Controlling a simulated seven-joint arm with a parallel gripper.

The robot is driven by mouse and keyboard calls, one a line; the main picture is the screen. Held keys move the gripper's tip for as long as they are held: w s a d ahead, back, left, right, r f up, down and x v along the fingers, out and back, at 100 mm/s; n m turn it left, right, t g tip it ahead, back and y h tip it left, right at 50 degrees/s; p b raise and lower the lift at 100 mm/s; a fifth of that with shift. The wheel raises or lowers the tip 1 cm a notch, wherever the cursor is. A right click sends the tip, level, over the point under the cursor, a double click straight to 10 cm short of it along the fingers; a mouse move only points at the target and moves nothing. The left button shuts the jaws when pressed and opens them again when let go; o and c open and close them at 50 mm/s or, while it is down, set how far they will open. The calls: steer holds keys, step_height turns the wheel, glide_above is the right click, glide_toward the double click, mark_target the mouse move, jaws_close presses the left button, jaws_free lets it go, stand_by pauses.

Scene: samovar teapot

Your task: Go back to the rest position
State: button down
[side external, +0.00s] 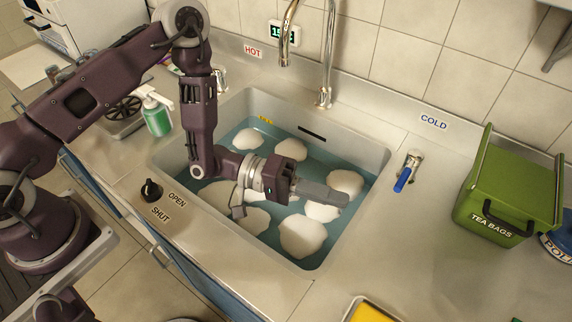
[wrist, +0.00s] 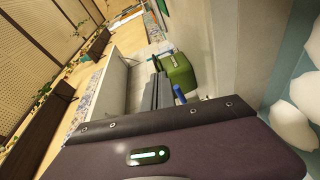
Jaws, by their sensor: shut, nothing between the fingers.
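My gripper (side external: 322,193) is shut and empty. In the side external view it points to the right above the sink, over the water and white foam. My arm reaches over the sink from the left, with the wrist low and the fingers roughly level. In the wrist view the gripper's fingers (wrist: 158,92) show in the middle, with the green bin beyond them. I cannot tell from these views how high the fingers are above the water.
The sink (side external: 372,160) holds bluish water and several foam clumps (side external: 302,236). A tap (side external: 325,60) rises at its back edge. A blue-handled cold valve (side external: 405,175), a green tea bags bin (side external: 510,190) and a blue tin (side external: 559,243) stand right. A green soap bottle (side external: 157,118) stands left.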

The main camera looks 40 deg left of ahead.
steer(key=s+r+m+g, duration=0.2)
steer(key=s+r+g, duration=0.1)
steer(key=r, duration=0.4)
steer(key=s+r+m+g, duration=0.3)
steer(key=r+g, duration=0.1)
steer(key=r, duration=0.3)
steer(key=s+a+r+m+g+y, duration=0.25)
steer(key=s+r+y, duration=0.25)
steer(key=s, duration=0.3)
steer(key=s+a+n+t+y, duration=0.2)
steer(key=a+t+y, duration=0.1)
steer(key=a, duration=0.5)
steer(key=s+a+r+n+t+y, duration=0.1)
steer(key=s+a+n+t+y, duration=0.1)
steer(key=a+t+y, duration=0.2)
steer(key=s+a+r+n+t+y, duration=0.1)
steer(key=s+a+n+t+y, duration=0.1)
steer(key=a, duration=0.9)
steer(key=t+y, duration=0.1)
steer(key=y, duration=0.1)
steer(key=shift+s+a+r+y, duration=0.2)
steer(key=shift+s+a+y, duration=0.1)
steer(key=shift+s+y, duration=0.1)
steer(key=shift+n, duration=0.25)
